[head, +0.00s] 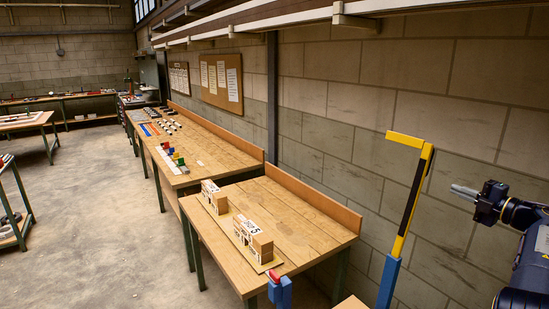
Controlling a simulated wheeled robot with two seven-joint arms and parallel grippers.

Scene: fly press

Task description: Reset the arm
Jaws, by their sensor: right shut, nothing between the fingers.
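My right gripper (466,192) is at the right edge, its fingers together and empty, pointing left. To its left, a yellow and black striped bar (411,197) rises from a blue post (388,281). At its top a yellow piece (405,139) runs to the left. In the picture my fingertips are a little right of the bar, with a gap between them; I cannot tell the depth. A red knob (274,276) tops a blue piece (280,293) at the bottom edge. The lower parts of these are cut off by the frame. My left gripper is not in view.
A wooden bench (311,222) with wooden boxes (253,240) marked with numbers stands left of the bar. A longer bench (222,155) with coloured parts lies behind it. A block wall (350,115) runs along the right.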

